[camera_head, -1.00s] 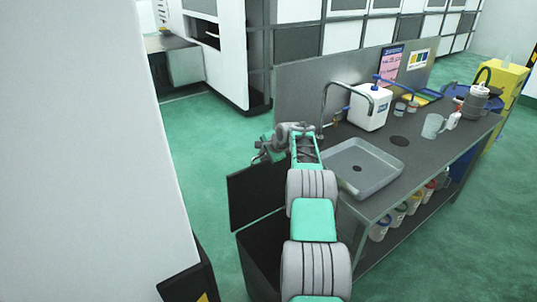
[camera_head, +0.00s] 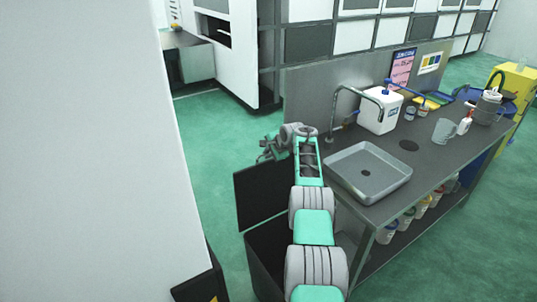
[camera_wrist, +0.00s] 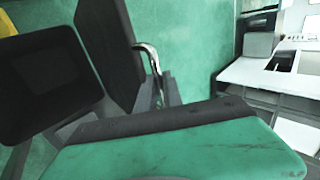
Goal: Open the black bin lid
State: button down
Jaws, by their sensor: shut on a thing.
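The black bin (camera_head: 262,262) stands at the left end of the steel bench, and its open top shows dark inside. Its black lid (camera_head: 258,192) is raised, standing roughly upright at the back of the bin. In the wrist view the lid (camera_wrist: 112,45) is a dark slab with a bent chrome handle (camera_wrist: 150,58) on its face. The dark bin mouth (camera_wrist: 20,140) seems to lie at the left. My gripper (camera_head: 268,149) is at the lid's upper edge. In the wrist view my gripper (camera_wrist: 165,92) is shut on the handle; the exact contact is partly hidden.
The steel bench (camera_head: 410,165) with a grey sink tray (camera_head: 385,185), tap and white canister (camera_head: 380,112) is right of my arm. Several small tubs sit on its lower shelf. A large white panel (camera_head: 80,150) fills the left. Green floor (camera_head: 210,130) behind the lid is clear.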

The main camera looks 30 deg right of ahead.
jog(key=shift+a+f, duration=0.3)
jog(key=shift+f, duration=0.05)
jog(key=c, duration=1.7)
grip_release()
jog(key=shift+a, duration=0.15)
jog(key=shift+o, duration=1)
jog(key=shift+s+d+r, duration=0.1)
jog(key=shift+d, duration=0.1)
jog(key=shift+d, duration=0.1)
jog(key=b+v, duration=0.3)
jog(key=v, duration=0.5)
jog(key=shift+r+b, duration=0.2)
jog(key=shift+b, duration=0.15)
jog(key=shift+w, duration=0.2)
jog(key=shift+a, duration=0.25)
